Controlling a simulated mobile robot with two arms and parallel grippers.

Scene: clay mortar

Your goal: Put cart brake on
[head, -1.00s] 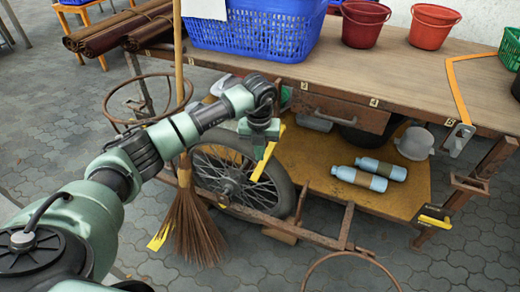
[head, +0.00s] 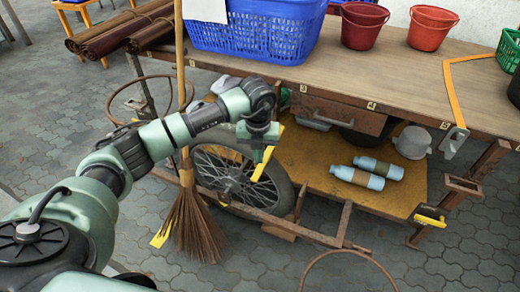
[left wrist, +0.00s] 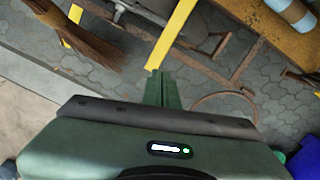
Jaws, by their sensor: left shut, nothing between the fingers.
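The wooden cart (head: 385,88) stands across the head view with its spoked wheel (head: 284,188) below the deck. A yellow bar (head: 262,166), which looks like the brake lever, slants down in front of the wheel. My left gripper (head: 260,153) is shut and empty at this bar, its fingers pointing down. In the left wrist view, the yellow bar (left wrist: 173,35) runs up from just ahead of the green fingertips (left wrist: 161,76). I cannot tell whether they touch it. My right gripper is not in view.
A broom (head: 193,222) leans upright beside the wheel. A blue basket (head: 258,38) and red buckets (head: 362,27) stand on the deck. Two bottles (head: 378,168) and a grey pot (head: 412,142) are on the lower shelf.

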